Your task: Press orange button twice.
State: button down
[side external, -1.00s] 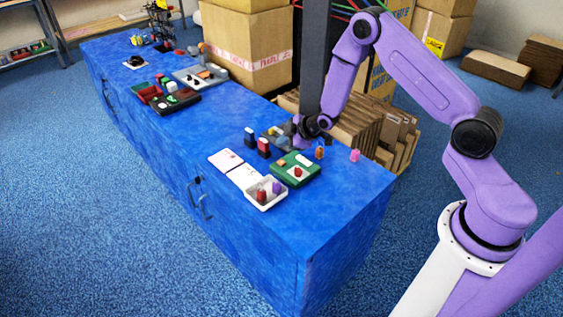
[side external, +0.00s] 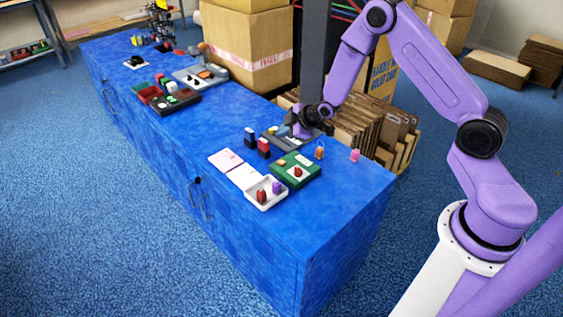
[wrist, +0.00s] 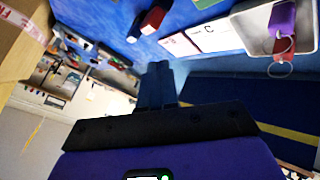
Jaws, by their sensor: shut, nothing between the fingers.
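My gripper (side external: 300,131) is shut and empty, pointing down over a grey flat device (side external: 283,143) near the back edge of the blue bench. The gripper hides part of this device; a small yellowish part shows at its left. In the wrist view my dark closed fingers (wrist: 156,80) point away over the blue surface. A green box (side external: 310,163) in front of the gripper bears a small orange patch (side external: 281,162) and a red knob (side external: 298,173). I cannot tell which part is the orange button. A small orange object (side external: 320,153) stands right of the gripper.
A white tray (side external: 268,207) holds red and purple items; it also shows in the wrist view (wrist: 250,38). Pale cards (side external: 226,160) lie left of it. Black and red upright blocks (side external: 264,148) stand close to the gripper. A pink object (side external: 355,156) is at right.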

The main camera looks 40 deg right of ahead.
aim_at(283, 163)
jog(key=shift+f, duration=4.3)
jog(key=shift+f, duration=0.2)
jog(key=shift+f, duration=0.25)
jog(key=shift+f, duration=0.45)
jog(key=shift+r, duration=0.9)
jog(key=shift+r, duration=2.5)
